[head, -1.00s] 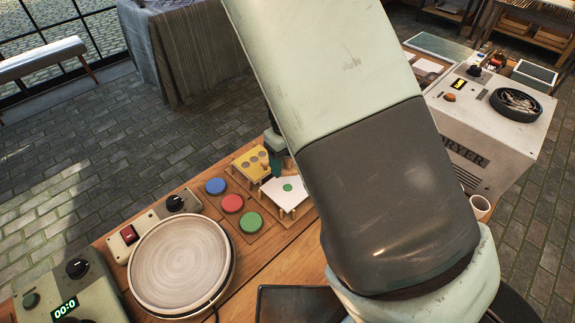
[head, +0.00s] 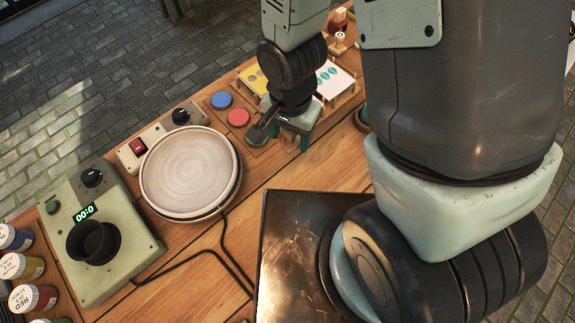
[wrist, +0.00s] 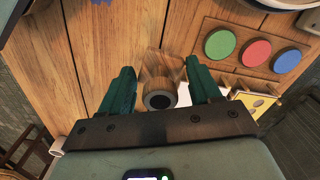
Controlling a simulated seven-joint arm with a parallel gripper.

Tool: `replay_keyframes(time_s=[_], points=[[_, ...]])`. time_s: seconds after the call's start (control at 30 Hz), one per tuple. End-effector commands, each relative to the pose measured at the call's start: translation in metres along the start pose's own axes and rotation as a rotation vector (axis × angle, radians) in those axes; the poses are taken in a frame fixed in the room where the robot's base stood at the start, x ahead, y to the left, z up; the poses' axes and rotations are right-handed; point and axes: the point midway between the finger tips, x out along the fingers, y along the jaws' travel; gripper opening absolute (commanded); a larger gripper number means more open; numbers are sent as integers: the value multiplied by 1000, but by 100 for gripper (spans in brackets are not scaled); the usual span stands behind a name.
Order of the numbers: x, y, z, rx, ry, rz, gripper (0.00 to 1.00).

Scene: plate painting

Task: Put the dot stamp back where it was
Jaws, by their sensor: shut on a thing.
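My gripper (head: 297,140) is low over the wooden bench, to the right of the red pad in the head view. In the wrist view its two green fingers (wrist: 158,70) are shut on a wooden stamp with a dark round end (wrist: 160,95). I take this to be the dot stamp; its printing face is hidden. A white-topped stand with teal leaf shapes (head: 337,78) is partly hidden by my wrist.
A blue pad (head: 221,100) and a red pad (head: 238,118) sit left of my gripper; a green pad (wrist: 220,43) shows in the wrist view. A round turntable (head: 188,173), a dark tray (head: 290,250) and small stamps (head: 339,38) stand around.

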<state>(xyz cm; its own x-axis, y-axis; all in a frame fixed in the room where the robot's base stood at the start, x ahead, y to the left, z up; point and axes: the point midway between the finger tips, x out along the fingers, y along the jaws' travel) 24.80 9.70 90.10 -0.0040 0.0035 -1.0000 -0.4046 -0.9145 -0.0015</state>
Motion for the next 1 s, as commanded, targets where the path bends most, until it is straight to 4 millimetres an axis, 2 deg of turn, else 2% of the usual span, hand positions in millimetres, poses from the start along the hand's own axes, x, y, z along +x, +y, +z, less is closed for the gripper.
replay_keyframes(time_s=[0.1, 0.2, 0.4, 0.63, 0.83, 1.0], points=[[0, 1, 12, -137, -1, 2, 43], [12, 2, 16, -175, -3, 5, 43], [44, 2, 16, -176, -3, 7, 43], [63, 1, 15, -171, -1, 5, 43], [90, 2, 14, -171, -1, 5, 43], [99, 1, 14, -169, 1, 2, 43]])
